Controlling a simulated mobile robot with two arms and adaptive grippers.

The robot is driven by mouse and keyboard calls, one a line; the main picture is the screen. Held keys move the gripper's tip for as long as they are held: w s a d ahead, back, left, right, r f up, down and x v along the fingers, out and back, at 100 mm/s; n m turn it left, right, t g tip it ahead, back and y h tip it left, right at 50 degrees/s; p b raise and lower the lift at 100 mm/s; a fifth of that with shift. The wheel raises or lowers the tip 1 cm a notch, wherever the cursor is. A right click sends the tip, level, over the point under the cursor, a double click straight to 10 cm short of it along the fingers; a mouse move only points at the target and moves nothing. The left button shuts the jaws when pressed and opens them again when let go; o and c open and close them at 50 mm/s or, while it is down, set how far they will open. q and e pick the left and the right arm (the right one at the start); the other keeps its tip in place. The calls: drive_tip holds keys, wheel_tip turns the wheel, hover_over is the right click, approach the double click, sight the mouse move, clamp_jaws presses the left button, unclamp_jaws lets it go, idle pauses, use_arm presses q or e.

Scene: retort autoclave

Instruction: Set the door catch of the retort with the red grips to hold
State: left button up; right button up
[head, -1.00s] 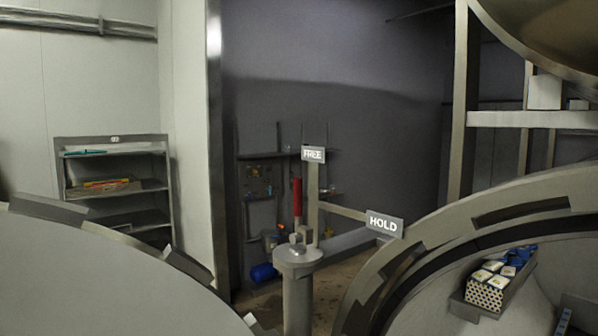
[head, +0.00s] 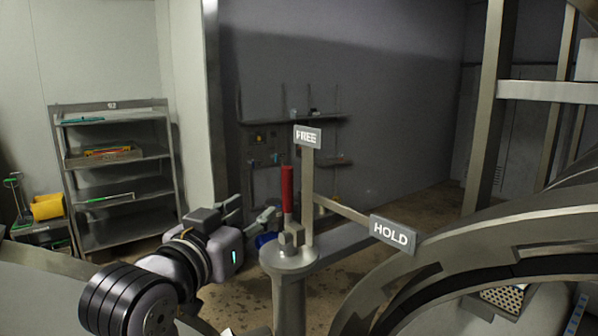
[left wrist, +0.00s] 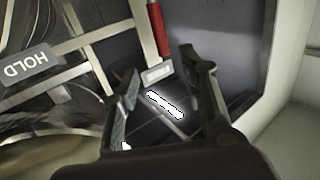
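The door catch lever has a red grip (head: 287,189) and stands upright on a grey post (head: 289,262), beside the upright that carries the FREE sign (head: 307,136). The HOLD sign (head: 393,234) is on an arm reaching right, toward the round retort opening (head: 480,260). My left gripper (head: 252,212) is just left of the lever, fingers apart and empty. In the left wrist view the red grip (left wrist: 158,28) shows beyond my open fingers (left wrist: 160,85), and the HOLD sign (left wrist: 28,68) is at the left. My right gripper is not in view.
A grey shelf rack (head: 118,185) with trays stands at the back left. A yellow object (head: 47,206) sits beside it on a low stand. The retort's metal rim fills the lower right. Floor shows behind the post.

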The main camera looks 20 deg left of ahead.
use_arm(q)
drive_tip(key=r+p, duration=0.1)
drive_tip(key=p, duration=0.4)
approach(285, 178)
drive_tip(key=w+p, duration=0.1)
drive_tip(key=w, duration=0.2)
drive_tip(key=w+p, duration=0.1)
drive_tip(key=w, duration=0.2)
drive_tip(key=shift+w+d+f, duration=0.1)
drive_tip(key=shift+w+d, duration=0.15)
drive_tip(key=w+p, duration=0.1)
drive_tip(key=w, duration=0.2)
drive_tip(key=shift+w+d, duration=0.1)
drive_tip(key=shift+w, duration=0.1)
drive_tip(key=shift+w+f+p, duration=0.1)
drive_tip(key=shift+w+p, duration=0.3)
drive_tip(key=shift+w, duration=0.3)
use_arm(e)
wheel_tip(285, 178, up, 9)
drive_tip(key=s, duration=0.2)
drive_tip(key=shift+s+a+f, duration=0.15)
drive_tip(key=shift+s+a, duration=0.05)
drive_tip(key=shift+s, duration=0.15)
use_arm(q)
drive_tip(key=shift+c, duration=0.2)
clamp_jaws()
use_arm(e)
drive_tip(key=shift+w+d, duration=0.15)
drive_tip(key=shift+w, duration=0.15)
